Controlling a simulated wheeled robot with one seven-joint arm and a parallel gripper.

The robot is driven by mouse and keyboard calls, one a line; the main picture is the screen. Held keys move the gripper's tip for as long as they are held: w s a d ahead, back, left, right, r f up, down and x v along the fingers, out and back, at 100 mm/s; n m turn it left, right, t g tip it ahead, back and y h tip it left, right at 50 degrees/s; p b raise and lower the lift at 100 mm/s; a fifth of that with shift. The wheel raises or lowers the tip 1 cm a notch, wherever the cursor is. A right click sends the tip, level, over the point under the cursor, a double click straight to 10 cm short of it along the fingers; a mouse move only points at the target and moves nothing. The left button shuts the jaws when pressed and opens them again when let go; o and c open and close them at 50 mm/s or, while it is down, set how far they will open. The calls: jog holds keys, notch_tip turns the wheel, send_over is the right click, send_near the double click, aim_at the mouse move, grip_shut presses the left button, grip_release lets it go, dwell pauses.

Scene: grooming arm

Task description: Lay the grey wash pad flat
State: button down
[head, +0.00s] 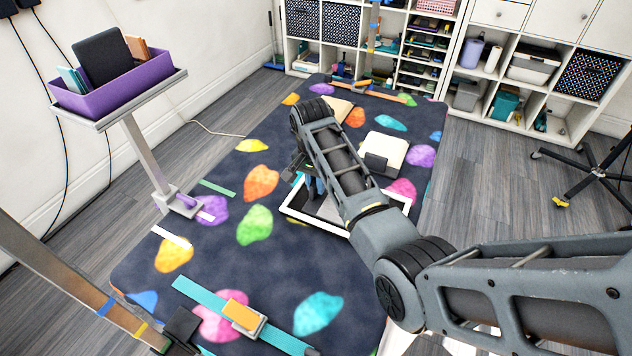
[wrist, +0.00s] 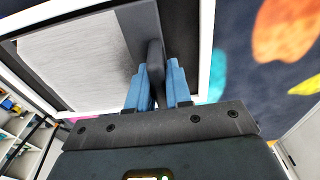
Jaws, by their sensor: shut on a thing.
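The grey wash pad (wrist: 75,62) has a pale grey face and a dark edge strip with an upright dark grip. In the wrist view, the blue fingers of my gripper (wrist: 158,85) are closed on both sides of that grip. A white-rimmed tray (wrist: 205,45) surrounds the pad in this view. In the head view, my gripper (head: 314,186) is over the left part of the tray (head: 296,211), and a grey part of the pad (head: 330,211) shows inside the rim. My arm hides much of the pad and tray. I cannot tell whether the pad touches the tray floor.
A cream pad with a black block (head: 385,150) lies behind the tray on the dark, colour-spotted surface (head: 215,260). A teal strap with an orange piece (head: 240,315) is at the front. A purple bin (head: 120,85) stands at left. The surface left of the tray is mostly clear.

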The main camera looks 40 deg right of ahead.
jog(key=shift+f, duration=0.15)
jog(key=c, duration=1)
grip_release()
jog(key=shift+o, duration=0.2)
jog(key=shift+s+a+r, duration=0.1)
jog(key=shift+a+r, duration=0.1)
jog(key=shift+r, duration=1.75)
jog(key=shift+a+r, duration=0.15)
jog(key=shift+r, duration=1.8)
jog(key=shift+d, duration=0.1)
